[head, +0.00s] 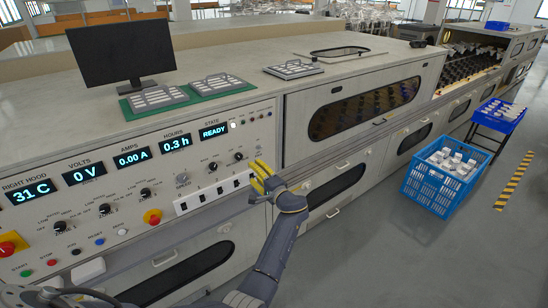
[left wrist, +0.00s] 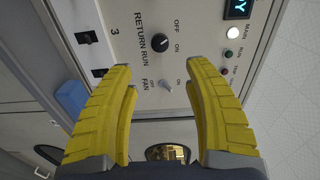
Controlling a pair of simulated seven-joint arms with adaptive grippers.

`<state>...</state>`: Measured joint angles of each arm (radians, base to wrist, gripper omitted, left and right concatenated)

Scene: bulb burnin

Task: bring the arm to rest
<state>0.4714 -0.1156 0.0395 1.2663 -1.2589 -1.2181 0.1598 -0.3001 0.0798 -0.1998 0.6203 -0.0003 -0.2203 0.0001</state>
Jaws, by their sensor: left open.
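My left gripper (head: 260,168), with yellow fingers, is in front of the right end of the control panel (head: 130,225) in the head view. In the left wrist view its two fingers (left wrist: 160,90) are wide apart with nothing between them. Between and beyond the fingertips show the RETURN RUN knob (left wrist: 160,43) and the smaller FAN knob (left wrist: 167,85), whose pointer sits near ON. I cannot tell whether a fingertip touches the panel. The state display (head: 213,131) reads READY. My right gripper is not in view.
A row of switches (head: 212,193) lies left of the gripper. Red emergency buttons (head: 8,249) stick out of the panel. A monitor (head: 122,52) and trays (head: 155,97) stand on top. A blue crate (head: 425,190) of boxes stands on the right; the floor before it is clear.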

